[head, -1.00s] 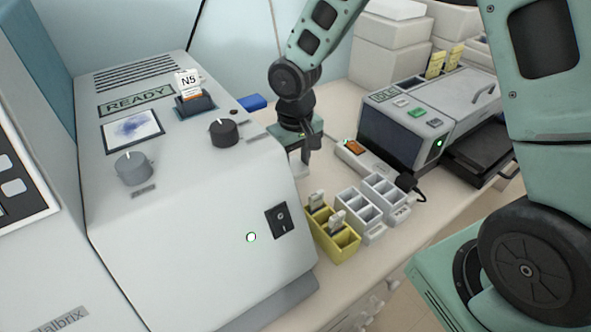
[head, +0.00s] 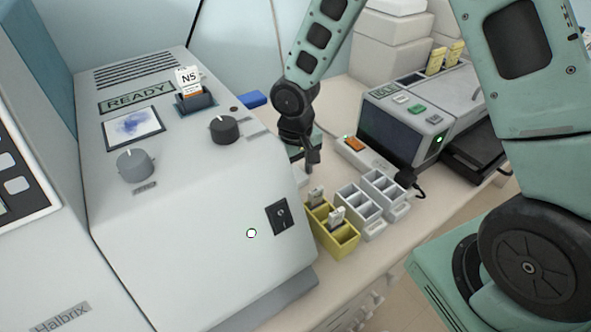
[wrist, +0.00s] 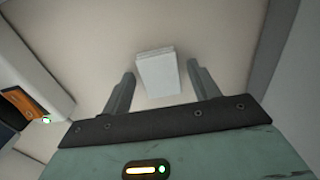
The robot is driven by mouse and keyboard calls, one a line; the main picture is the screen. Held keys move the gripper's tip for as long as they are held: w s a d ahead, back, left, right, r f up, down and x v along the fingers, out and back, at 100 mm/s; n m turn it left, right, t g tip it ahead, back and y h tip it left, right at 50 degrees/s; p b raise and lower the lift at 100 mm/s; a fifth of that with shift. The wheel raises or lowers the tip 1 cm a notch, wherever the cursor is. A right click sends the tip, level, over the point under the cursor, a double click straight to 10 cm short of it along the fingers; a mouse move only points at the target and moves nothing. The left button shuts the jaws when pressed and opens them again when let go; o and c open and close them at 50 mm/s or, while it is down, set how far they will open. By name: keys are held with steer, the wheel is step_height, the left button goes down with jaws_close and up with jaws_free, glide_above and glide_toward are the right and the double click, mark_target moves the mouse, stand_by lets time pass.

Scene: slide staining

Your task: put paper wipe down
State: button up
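The paper wipe (wrist: 158,73) is a small white folded pad. In the wrist view it lies between the two fingers of my gripper (wrist: 161,70), with a narrow gap on each side. My gripper is open. The wipe appears to rest on the pale bench, though its exact height is hard to judge. In the head view my gripper (head: 309,164) is low over the bench, just behind the yellow slide rack. A pale patch beside the fingers there may be the wipe, mostly hidden by the large grey machine.
The grey machine (head: 190,200) stands close on the left. The yellow rack (head: 335,236) holding slides and grey racks (head: 372,205) are in front of my gripper. Bench behind the racks is partly clear.

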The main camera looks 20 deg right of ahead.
steer(key=shift+r, duration=0.1)
step_height(320, 180, up, 8)
steer(key=shift+f, duration=0.2)
stand_by(0.7)
